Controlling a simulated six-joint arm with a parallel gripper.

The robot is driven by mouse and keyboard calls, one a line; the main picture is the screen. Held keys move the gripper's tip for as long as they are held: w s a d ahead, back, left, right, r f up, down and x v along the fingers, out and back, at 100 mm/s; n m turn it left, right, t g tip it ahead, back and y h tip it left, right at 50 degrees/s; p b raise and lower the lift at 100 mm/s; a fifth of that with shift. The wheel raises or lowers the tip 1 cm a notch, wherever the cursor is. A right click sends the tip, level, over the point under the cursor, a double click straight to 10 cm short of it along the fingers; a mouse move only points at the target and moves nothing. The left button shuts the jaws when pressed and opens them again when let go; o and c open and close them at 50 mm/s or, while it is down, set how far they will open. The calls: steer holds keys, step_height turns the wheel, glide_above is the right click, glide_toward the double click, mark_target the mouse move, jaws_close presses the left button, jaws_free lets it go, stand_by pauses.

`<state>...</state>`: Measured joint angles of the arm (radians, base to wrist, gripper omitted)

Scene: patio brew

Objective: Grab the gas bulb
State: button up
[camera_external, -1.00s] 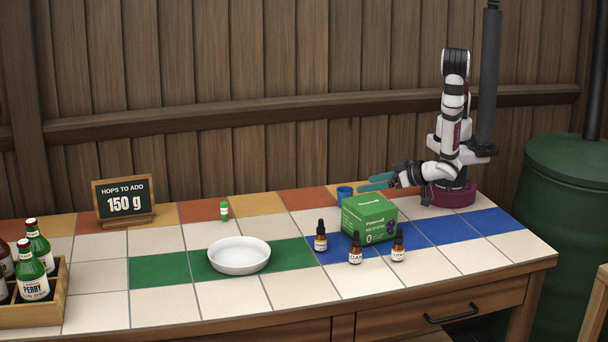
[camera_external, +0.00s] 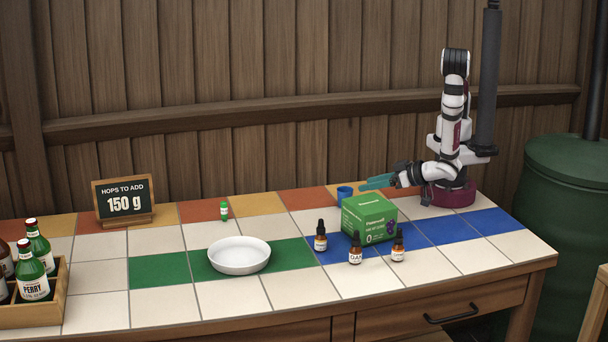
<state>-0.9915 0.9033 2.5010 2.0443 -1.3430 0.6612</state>
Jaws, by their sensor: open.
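No thing in view is clearly marked as a gas bulb. A small green cylinder with a pale label (camera_external: 224,210) stands upright on an orange tile at the back, left of centre. Three dark dropper bottles stand at the front right: one on the left (camera_external: 320,236), one in the middle (camera_external: 355,249) and one on the right (camera_external: 398,246). Their labels are too small to read surely. My gripper (camera_external: 368,183) has teal fingers and is open, with nothing visible between them. It is at the back right, behind the green box and well away from the green cylinder.
A green box (camera_external: 368,218) and a blue cup (camera_external: 345,196) stand near my gripper. A white round dish (camera_external: 239,256) sits on green tiles. A hops sign (camera_external: 124,201) and a wooden bottle crate (camera_external: 58,295) are on the left. Tiles between cylinder and cup are clear.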

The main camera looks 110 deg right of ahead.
steer(key=w+a+r+t+y, duration=0.1)
steer(key=w+a+r, duration=0.1)
steer(key=a, duration=0.1)
steer(key=w+a+r+t+y, duration=0.1)
steer(key=w+a+y, duration=0.1)
steer(key=w+a, duration=0.1)
steer(key=w+a+r+m+t+y, duration=0.1)
steer(key=w+a+r+t+y, duration=0.1)
steer(key=a, duration=0.3)
steer(key=shift+w+a+r, duration=0.2)
steer(key=shift+w+r, duration=0.1)
steer(key=shift+w, duration=0.1)
steer(key=w+a+r+n+t+y, duration=0.2)
steer(key=w+a+r+y, duration=0.2)
steer(key=w+a+y, duration=0.45)
steer(key=w+a+f+g+h, duration=0.1)
steer(key=w+f+g+h, duration=0.15)
steer(key=w, duration=0.25)
steer(key=n+g+h, duration=0.1)
steer(key=n+g, duration=0.7)
steer(key=g, duration=0.1)
glide_toward(225, 202)
steer(key=shift+t, duration=0.25)
steer(key=x, duration=1)
steer(key=shift+s+d+f, duration=0.15)
steer(key=shift+s+f, duration=0.05)
steer(key=shift+s, duration=0.1)
jaws_close()
